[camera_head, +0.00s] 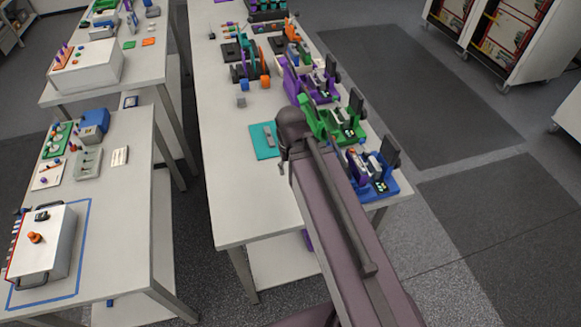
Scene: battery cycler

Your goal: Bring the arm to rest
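My arm (345,235) reaches up from the bottom edge over the right side of the middle table. Its dark rounded joint (292,122) is above the table beside a teal mat (262,146). A thinner dark bar runs along the top of the arm back toward the bottom right. My gripper does not show in this view, so I cannot see its fingers or whether it holds anything.
The middle table (240,205) has a clear front left part. Blue (379,187), green (320,128) and purple (305,82) fixtures line its right edge, close to my arm. A white box (42,245) stands on the left table. Open floor (440,250) lies to the right.

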